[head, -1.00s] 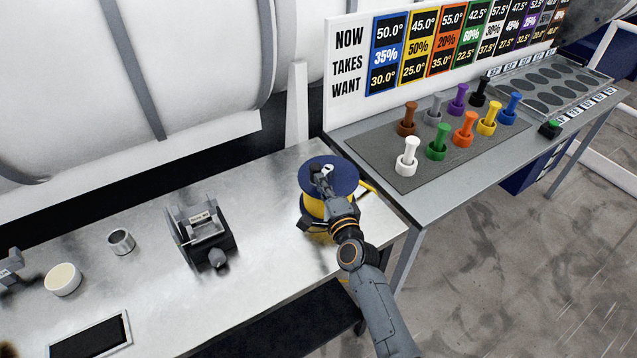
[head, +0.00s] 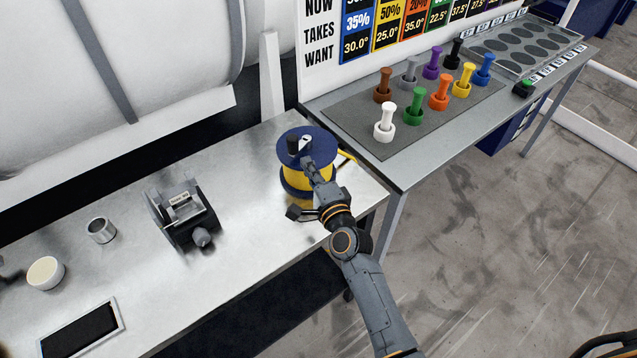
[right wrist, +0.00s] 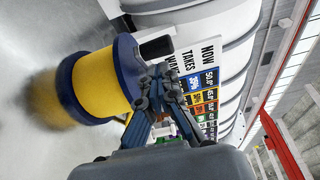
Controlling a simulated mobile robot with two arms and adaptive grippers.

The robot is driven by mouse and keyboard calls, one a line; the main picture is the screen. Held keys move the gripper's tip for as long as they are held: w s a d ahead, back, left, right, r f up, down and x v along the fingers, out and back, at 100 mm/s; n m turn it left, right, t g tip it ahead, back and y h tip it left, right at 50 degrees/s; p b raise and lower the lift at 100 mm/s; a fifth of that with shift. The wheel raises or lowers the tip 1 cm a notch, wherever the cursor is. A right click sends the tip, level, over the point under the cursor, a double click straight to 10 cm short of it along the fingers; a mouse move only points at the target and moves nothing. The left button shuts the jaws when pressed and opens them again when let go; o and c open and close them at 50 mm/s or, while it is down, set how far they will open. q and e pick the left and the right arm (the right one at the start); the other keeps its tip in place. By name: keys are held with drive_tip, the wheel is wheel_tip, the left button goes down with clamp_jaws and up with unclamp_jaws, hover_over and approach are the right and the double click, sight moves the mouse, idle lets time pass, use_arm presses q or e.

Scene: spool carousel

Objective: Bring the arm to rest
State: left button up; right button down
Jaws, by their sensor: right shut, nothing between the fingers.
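A spool (head: 296,178) with dark blue flanges and yellow winding stands at the right end of the metal bench. A black knob (head: 292,145) rises from its top flange. My right gripper (head: 309,165) is shut and empty at the spool's near right side, overlapping it in the head view. In the right wrist view the spool (right wrist: 100,85) lies on its side in the picture, with the black knob (right wrist: 157,46) just above my right gripper (right wrist: 160,80). Whether the fingers touch the flange I cannot tell. My left gripper is not in view.
A grey-black device (head: 183,213), a metal cup (head: 101,229), a cream-topped round container (head: 45,272) and a tablet (head: 80,330) sit on the bench. A side table (head: 400,172) holds several coloured pegs on a grey mat. Open floor lies at the right.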

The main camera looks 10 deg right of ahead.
drive_tip(key=s+d+f+n+g, duration=0.2)
drive_tip(key=s+f+n+g, duration=0.3)
drive_tip(key=s, duration=0.5)
drive_tip(key=s+d+f+n+g, duration=0.2)
drive_tip(key=s+n+g, duration=0.1)
drive_tip(key=s+n, duration=0.65)
drive_tip(key=s+d+f+n+g+h, duration=0.1)
drive_tip(key=s+d+n+g+h, duration=0.15)
drive_tip(key=s+d, duration=0.4)
drive_tip(key=s+d+f+n+g+h, duration=0.1)
drive_tip(key=s+d+g+h, duration=0.2)
drive_tip(key=s, duration=0.6)
wheel_tip(320, 180, down, 30)
drive_tip(key=f+g+y+b, duration=0.1)
drive_tip(key=g+b, duration=0.1)
drive_tip(key=b, duration=0.4)
drive_tip(key=s+d+f+b, duration=0.1)
drive_tip(key=s+f+b, duration=0.1)
drive_tip(key=s+f, duration=0.7)
drive_tip(key=s+d+f+b, duration=0.2)
drive_tip(key=s+f, duration=0.6)
drive_tip(key=f, duration=0.4)
drive_tip(key=shift+s+d+f+g+b, duration=0.25)
drive_tip(key=shift+s+f+g+b, duration=0.1)
drive_tip(key=shift+b, duration=0.1)
